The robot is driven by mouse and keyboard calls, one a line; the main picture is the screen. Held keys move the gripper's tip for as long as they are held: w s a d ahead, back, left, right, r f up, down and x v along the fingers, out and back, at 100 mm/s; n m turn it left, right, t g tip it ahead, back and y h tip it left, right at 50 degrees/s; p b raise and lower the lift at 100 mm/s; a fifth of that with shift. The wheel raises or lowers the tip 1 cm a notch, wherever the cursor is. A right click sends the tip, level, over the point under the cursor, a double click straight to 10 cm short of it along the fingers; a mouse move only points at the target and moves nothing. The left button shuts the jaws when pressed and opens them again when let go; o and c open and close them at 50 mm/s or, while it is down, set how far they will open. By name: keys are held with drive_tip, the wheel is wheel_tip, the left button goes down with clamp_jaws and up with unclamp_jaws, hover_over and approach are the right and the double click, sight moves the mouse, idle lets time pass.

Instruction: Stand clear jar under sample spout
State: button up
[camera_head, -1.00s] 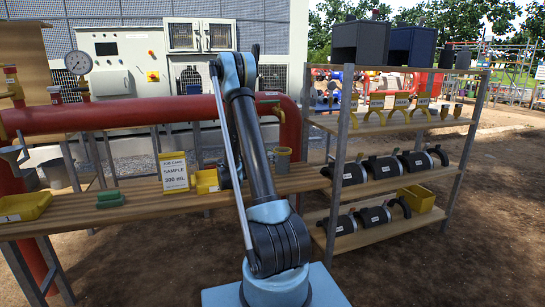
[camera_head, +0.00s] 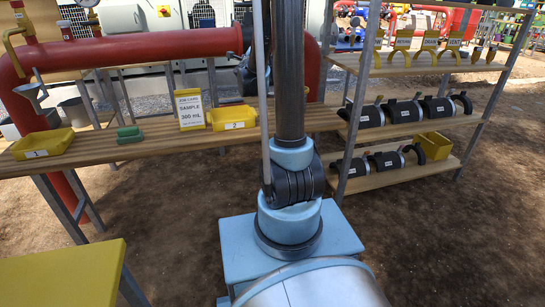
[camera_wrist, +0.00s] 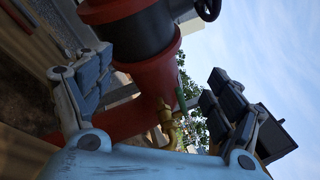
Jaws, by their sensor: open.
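I cannot make out a clear jar in either view. My gripper (camera_wrist: 158,98) is open in the wrist view, its two dark-padded fingers apart with nothing held. Beyond them are a red pipe with a dark section (camera_wrist: 140,35) and a small brass fitting (camera_wrist: 170,122) with a green lever. I cannot tell whether that fitting is the sample spout. In the head view my arm hides most of the gripper. A yellow-brass fitting (camera_head: 18,28) sits on the red pipe at far left, above a grey funnel (camera_head: 32,95).
A wooden bench (camera_head: 160,133) holds a yellow tray marked 1 (camera_head: 43,144), a green block (camera_head: 129,134), a sample card reading 300 mL (camera_head: 189,109) and a yellow tray marked 2 (camera_head: 232,117). A shelf rack (camera_head: 395,130) stands right. A yellow tabletop (camera_head: 65,275) is at lower left.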

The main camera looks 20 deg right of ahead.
drive_tip(key=s+a+n+g+y, duration=0.2)
drive_tip(key=s+a+n+y, duration=0.65)
drive_tip(key=n, duration=0.35)
drive_tip(key=s+a+f+n+g, duration=0.3)
drive_tip(key=s+f+n+g, duration=0.3)
drive_tip(key=s, duration=0.5)
drive_tip(key=s+d+f+n+g+h, duration=0.1)
drive_tip(key=s+d+f+n+g, duration=0.1)
drive_tip(key=s+f, duration=0.4)
drive_tip(key=s+d+f+n+g+h, duration=0.1)
drive_tip(key=s+d+f+n+g, duration=0.2)
drive_tip(key=s, duration=1.1)
drive_tip(key=s+d+f+n+g+h, duration=0.1)
drive_tip(key=s+d+f+n+g, duration=0.2)
drive_tip(key=s+f, duration=0.5)
drive_tip(key=shift+s+f+n+g, duration=0.4)
drive_tip(key=shift+s+n+g, duration=0.2)
drive_tip(key=shift+s+n, duration=0.5)
drive_tip(key=shift+w+f, duration=0.2)
drive_tip(key=shift+w, duration=0.2)
